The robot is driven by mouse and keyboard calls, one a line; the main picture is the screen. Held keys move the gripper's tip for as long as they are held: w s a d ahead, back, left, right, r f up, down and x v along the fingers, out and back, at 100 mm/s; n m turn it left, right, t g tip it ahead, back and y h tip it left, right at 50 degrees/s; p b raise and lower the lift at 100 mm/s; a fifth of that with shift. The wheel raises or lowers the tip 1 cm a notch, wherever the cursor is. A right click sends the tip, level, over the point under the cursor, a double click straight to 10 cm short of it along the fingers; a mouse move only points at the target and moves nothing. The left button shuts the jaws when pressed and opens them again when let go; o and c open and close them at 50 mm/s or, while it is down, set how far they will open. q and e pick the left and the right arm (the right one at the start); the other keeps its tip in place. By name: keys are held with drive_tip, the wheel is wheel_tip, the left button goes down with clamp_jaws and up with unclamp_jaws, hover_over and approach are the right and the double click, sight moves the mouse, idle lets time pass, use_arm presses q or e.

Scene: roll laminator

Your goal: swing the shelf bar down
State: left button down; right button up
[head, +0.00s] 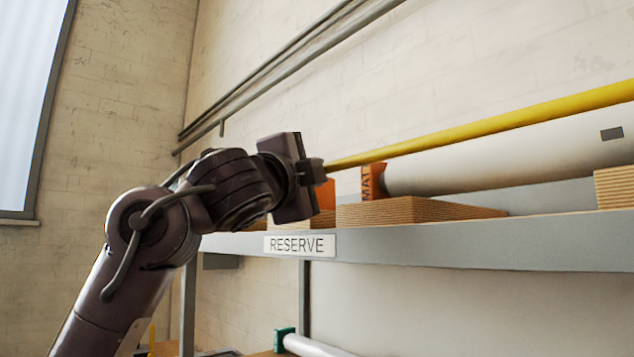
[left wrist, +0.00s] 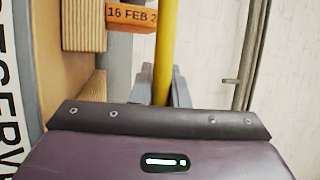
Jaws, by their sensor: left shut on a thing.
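The shelf bar (head: 490,124) is a long yellow bar that runs from my left gripper up to the right edge of the head view, in front of a white roll. My left gripper (head: 318,172) is shut on the bar near its left end, above the shelf edge. My right gripper is not in view.
Grey pipes (head: 270,80) run along the wall behind. Another roll (head: 315,346) lies below the shelf.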

use_arm(q)
drive_tip(key=n+t+b, duration=0.1)
drive_tip(key=b, duration=0.1)
drive_tip(key=s+a+t+b, duration=0.1)
drive_tip(key=b, duration=0.1)
drive_tip(key=a+f+n+t+b, duration=0.1)
drive_tip(key=b, duration=0.1)
drive_tip(key=shift+s+a+n+t+b, duration=0.15)
drive_tip(key=shift+s+n+t+b, duration=0.15)
drive_tip(key=shift+t+b, duration=0.1)
drive_tip(key=shift+s+a+r+n+t+b, duration=0.1)
drive_tip(key=shift+s+a+n+t+b, duration=0.15)
drive_tip(key=shift+n+t+b, duration=0.3)
drive_tip(key=shift+s+a+r+n+t+b, duration=0.1)
drive_tip(key=shift+a+n+t+b, duration=0.15)
drive_tip(key=shift+n+t+b, duration=0.25)
drive_tip(key=c, duration=1.4)
unclamp_jaws()
drive_tip(key=b+v, duration=0.5)
drive_tip(key=v, duration=0.2)
drive_tip(key=shift+s+f, duration=0.25)
drive_tip(key=shift+s, duration=0.05)
